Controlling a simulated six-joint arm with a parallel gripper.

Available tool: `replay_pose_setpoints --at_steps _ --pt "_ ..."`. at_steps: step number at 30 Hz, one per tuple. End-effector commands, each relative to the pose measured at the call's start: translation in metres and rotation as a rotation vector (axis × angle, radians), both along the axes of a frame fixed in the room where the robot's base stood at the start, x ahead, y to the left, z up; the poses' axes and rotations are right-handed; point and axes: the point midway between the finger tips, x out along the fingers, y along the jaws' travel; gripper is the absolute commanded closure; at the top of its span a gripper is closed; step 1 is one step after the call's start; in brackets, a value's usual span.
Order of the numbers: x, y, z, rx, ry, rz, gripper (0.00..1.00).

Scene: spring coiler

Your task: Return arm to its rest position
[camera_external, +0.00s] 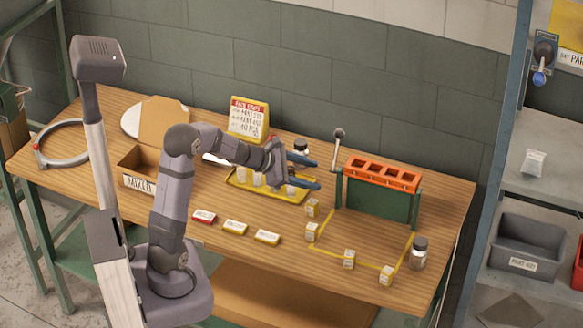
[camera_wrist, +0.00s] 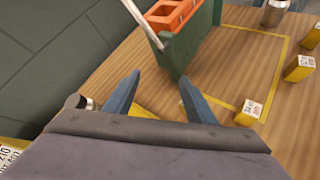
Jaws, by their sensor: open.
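My gripper (camera_external: 314,173) is in the middle of the workbench in the external view, above the right end of the yellow tray (camera_external: 237,183). Its two blue fingers point right, toward the green stand with the orange slotted top (camera_external: 383,173). In the wrist view my gripper (camera_wrist: 158,92) is open, with its fingers apart and nothing between them. The green stand (camera_wrist: 190,42) is just beyond the fingertips there. My arm is bent at the elbow and reaches out over the bench.
Small labelled boxes (camera_external: 349,259) stand around a yellow taped outline, with a jar (camera_external: 419,252) at its right corner. A lever (camera_external: 338,150) rises beside the stand. A sign (camera_external: 248,118), a cardboard box (camera_external: 140,167) and a ring (camera_external: 62,143) are on the bench. Label blocks (camera_external: 235,228) lie in front.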

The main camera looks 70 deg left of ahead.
Motion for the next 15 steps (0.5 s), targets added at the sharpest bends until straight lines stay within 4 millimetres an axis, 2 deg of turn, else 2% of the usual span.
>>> replay_pose_setpoints --at_steps 1,3,6,11,15 --pt "-0.003 -0.038 0.004 0.073 0.038 -0.137 0.49" --pt "-0.014 -0.082 -0.002 0.174 0.088 -0.321 0.49" --pt "-0.035 -0.133 -0.013 0.306 0.147 -0.565 0.49" --pt "-0.081 -0.197 -0.028 0.517 0.219 -0.954 0.49" --pt "-0.135 -0.236 -0.041 0.724 0.263 -1.333 0.49"
